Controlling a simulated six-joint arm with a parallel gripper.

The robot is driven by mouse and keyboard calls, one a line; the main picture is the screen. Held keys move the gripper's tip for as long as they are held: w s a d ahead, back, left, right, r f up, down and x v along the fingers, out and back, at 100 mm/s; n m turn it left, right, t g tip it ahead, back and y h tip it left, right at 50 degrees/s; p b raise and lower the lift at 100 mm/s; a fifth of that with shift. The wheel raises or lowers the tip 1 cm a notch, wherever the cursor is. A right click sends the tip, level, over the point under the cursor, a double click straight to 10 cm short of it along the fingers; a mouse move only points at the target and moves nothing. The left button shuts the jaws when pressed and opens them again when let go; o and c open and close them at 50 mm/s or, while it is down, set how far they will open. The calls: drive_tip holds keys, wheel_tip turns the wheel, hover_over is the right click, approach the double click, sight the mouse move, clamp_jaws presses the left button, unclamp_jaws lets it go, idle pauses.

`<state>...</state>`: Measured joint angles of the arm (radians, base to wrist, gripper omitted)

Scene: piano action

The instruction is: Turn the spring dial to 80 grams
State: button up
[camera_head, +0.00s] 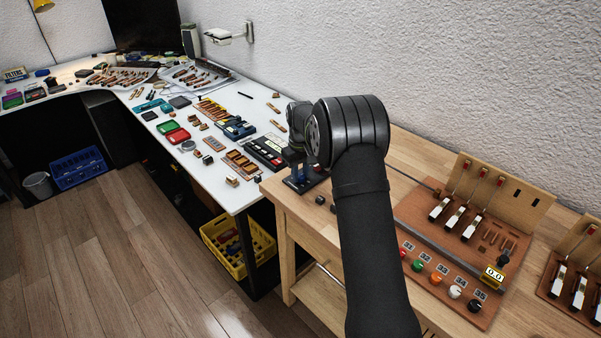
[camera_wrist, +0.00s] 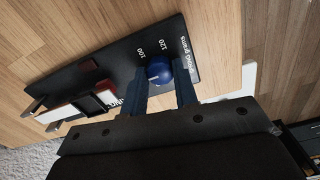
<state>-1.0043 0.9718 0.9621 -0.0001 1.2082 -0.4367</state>
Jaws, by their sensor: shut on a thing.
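The spring dial is a round blue knob (camera_wrist: 159,71) on a black plate (camera_wrist: 120,62), seen in the wrist view. White print beside it reads 100, 120 and "spring grams"; other marks are hidden by my fingers. My gripper (camera_wrist: 161,76) has its dark blue fingers on either side of the knob and is shut on it. The pointer of the knob cannot be made out. In the head view my gripper (camera_head: 298,172) is at the wooden bench's far left corner, over the black plate (camera_head: 312,181), and the knob is hidden.
A white key piece (camera_wrist: 67,110) with a black block lies on the plate beside the knob. A cluttered white table (camera_head: 215,170) is left.

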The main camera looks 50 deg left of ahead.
sight(300, 175)
drive_tip(key=o, duration=1)
drive_tip(key=shift+r, duration=0.1)
wheel_tip(300, 175, up, 17)
drive_tip(key=shift+r, duration=0.15)
wheel_tip(300, 175, down, 18)
drive_tip(key=shift+r, duration=0.25)
idle(0.3)
